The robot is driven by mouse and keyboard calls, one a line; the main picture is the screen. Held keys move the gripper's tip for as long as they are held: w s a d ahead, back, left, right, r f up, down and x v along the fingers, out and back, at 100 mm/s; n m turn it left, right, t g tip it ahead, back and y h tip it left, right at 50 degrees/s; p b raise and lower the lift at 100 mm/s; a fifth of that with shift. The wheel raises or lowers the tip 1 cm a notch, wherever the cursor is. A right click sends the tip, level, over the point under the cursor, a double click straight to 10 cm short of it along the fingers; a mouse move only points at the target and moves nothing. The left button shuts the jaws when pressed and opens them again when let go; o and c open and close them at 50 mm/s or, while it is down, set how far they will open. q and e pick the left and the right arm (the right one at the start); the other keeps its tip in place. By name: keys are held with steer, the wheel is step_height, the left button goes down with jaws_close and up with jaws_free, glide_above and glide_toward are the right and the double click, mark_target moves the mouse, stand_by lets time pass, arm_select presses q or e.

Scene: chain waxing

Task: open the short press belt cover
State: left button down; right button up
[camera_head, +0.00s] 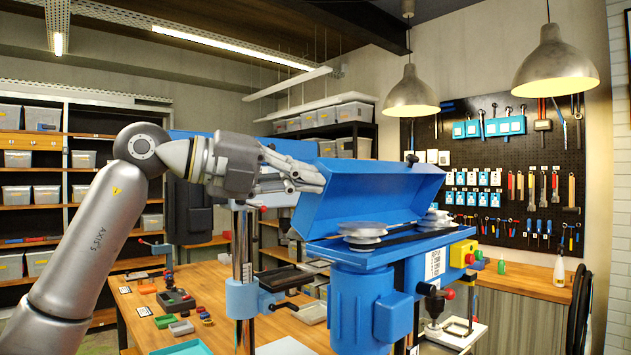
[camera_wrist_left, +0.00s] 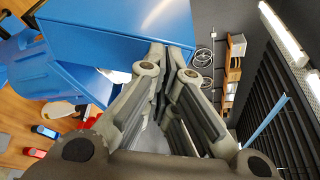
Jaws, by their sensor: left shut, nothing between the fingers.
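The blue belt cover (camera_head: 375,188) of the drill press (camera_head: 358,305) stands tilted up in the head view, with the pale pulleys (camera_head: 363,231) and belt beneath it exposed. My left gripper (camera_head: 316,178) is shut and empty at the cover's left end. In the left wrist view, the shut fingers (camera_wrist_left: 168,62) reach the edge of a blue panel of the cover (camera_wrist_left: 118,38); I cannot tell whether they touch it. The fingertips are partly hard to separate from the cover in the head view. My right gripper is not in view.
A wooden table (camera_head: 225,282) with small trays (camera_head: 175,301) stands below my left arm. A steel column (camera_head: 240,245) rises to the left of the press. A tool board (camera_head: 520,175) hangs behind it, and two pendant lamps (camera_head: 411,95) hang above.

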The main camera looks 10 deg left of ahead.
arm_select(q)
steer(key=shift+w+a+r+n+h, duration=0.1)
steer(key=shift+w+a+n+h, duration=0.15)
steer(key=shift+w+a+n, duration=0.35)
steer(key=shift+w+a+n+h, duration=0.3)
steer(key=shift+a+n, duration=0.35)
steer(key=shift+n, duration=0.15)
